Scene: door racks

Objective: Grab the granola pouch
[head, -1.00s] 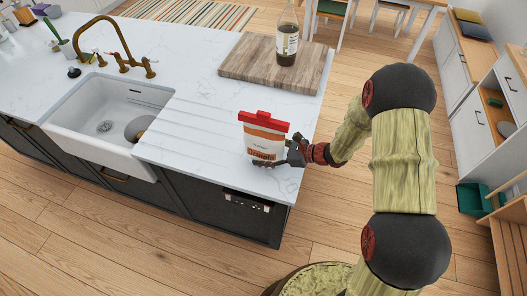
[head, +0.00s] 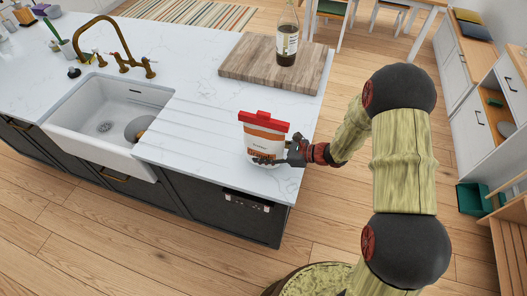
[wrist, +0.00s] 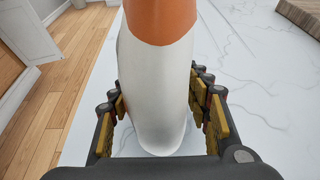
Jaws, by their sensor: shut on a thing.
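The granola pouch (head: 263,137) is white and orange with a red top. It stands upright on the white counter near its right front corner in the head view. In the wrist view the pouch (wrist: 156,85) fills the middle, its lower white part between the two fingers. My gripper (head: 272,160) reaches in from the right, low on the pouch. In the wrist view my gripper (wrist: 160,110) has a finger on each side of the pouch and is shut on it. The bottom of the pouch is close to the counter; I cannot tell if they touch.
A wooden cutting board (head: 245,68) with a dark bottle (head: 286,45) on it lies behind the pouch. A white sink (head: 105,115) with a brass faucet (head: 112,45) is at the left. The counter (head: 190,150) left of the pouch is clear.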

